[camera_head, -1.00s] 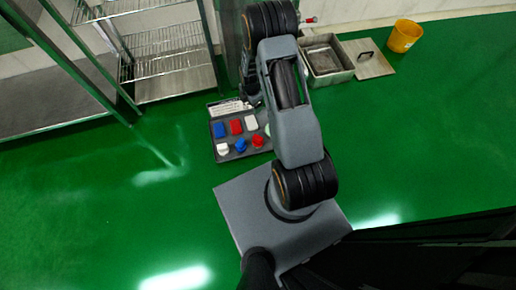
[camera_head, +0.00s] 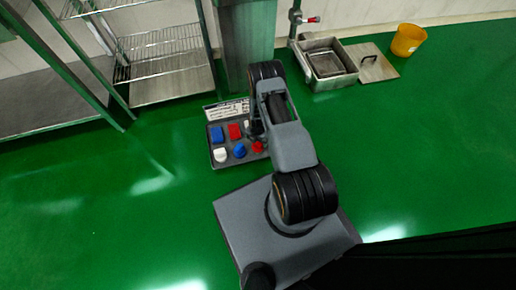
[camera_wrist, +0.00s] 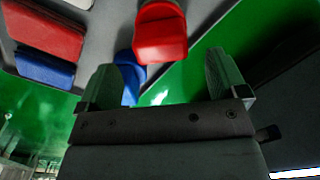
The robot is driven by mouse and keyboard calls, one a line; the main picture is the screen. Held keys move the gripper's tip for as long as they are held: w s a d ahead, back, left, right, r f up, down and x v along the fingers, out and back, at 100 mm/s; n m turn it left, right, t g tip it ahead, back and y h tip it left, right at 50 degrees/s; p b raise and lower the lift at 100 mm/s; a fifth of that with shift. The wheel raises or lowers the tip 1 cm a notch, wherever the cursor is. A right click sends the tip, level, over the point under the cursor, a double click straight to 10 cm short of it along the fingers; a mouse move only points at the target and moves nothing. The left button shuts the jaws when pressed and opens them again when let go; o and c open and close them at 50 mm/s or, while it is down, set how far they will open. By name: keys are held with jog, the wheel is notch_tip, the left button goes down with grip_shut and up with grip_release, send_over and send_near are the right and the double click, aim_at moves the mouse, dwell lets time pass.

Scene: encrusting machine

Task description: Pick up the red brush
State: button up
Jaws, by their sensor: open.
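Two red items lie on a dark tray (camera_head: 229,162) in the head view. One is a red block (camera_head: 234,131) in the back row; the other is a rounded red piece (camera_head: 258,147) in the front row. I cannot tell surely which is the brush. In the wrist view the rounded red piece (camera_wrist: 160,38) lies just beyond the gap between my fingertips, and the red block (camera_wrist: 45,30) is at upper left. My gripper (camera_wrist: 165,75) is open, with nothing between its fingers. In the head view my arm mostly hides it.
Blue block (camera_head: 216,134), white piece (camera_head: 220,155) and blue piece (camera_head: 239,150) share the tray. A blue item (camera_wrist: 130,80) is partly behind my left finger. A wire rack (camera_head: 165,55), metal basin (camera_head: 328,65) and yellow bucket (camera_head: 408,40) stand behind. Green floor left of the tray is clear.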

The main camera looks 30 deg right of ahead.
aim_at(258, 143)
jog(key=shift+d+f+b, duration=0.15)
jog(key=shift+f+b, duration=1.4)
jog(key=shift+f, duration=1.2)
jog(key=c, duration=1.2)
jog(key=shift+o, duration=0.2)
jog(key=shift+r+p, duration=0.35)
jog(key=shift+r, duration=0.25)
notch_tip(258, 143, up, 3)
jog(key=shift+f+p, duration=0.2)
jog(key=shift+p, duration=0.4)
jog(key=s+d+r+p, duration=0.6)
jog(key=s+r, duration=0.3)
jog(key=s, duration=0.2)
jog(key=shift+s+d+r, duration=0.15)
jog(key=shift+s+d, duration=0.2)
jog(key=shift+d, duration=0.5)
